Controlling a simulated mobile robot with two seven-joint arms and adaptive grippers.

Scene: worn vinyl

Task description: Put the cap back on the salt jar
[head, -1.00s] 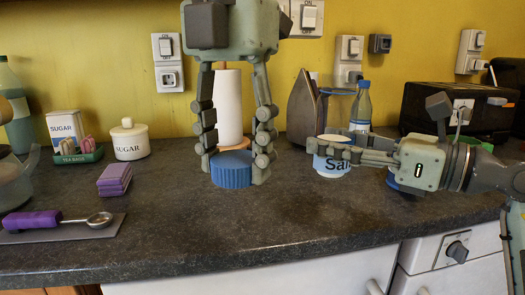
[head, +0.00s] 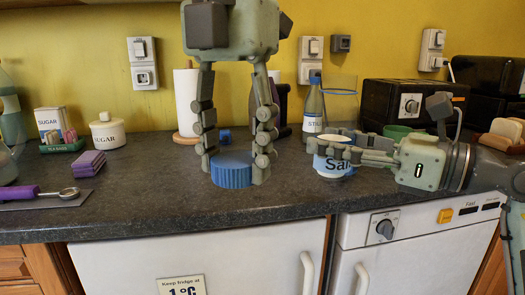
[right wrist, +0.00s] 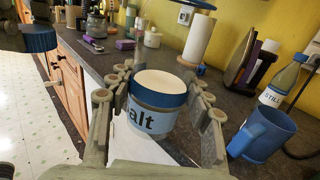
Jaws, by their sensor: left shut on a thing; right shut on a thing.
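The blue ribbed cap (head: 231,170) is between the fingers of my left gripper (head: 236,178), which is shut on it and points down. In the right wrist view the cap (right wrist: 40,38) shows at the top left, apart from the jar. The salt jar (head: 334,164) is white and pale blue with a dark "Salt" label, and stands to the right of the cap in the head view. My right gripper (head: 322,150) is shut around it from the right. In the right wrist view the jar (right wrist: 157,108) is upright, its top uncapped and white.
A "STILL" bottle (head: 314,108), a paper towel roll (head: 186,104) and a black toaster (head: 400,103) stand behind on the counter (head: 130,205). A blue mug (right wrist: 262,135) shows right of the jar in the right wrist view. Purple blocks (head: 89,163) and a scoop (head: 45,194) lie left.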

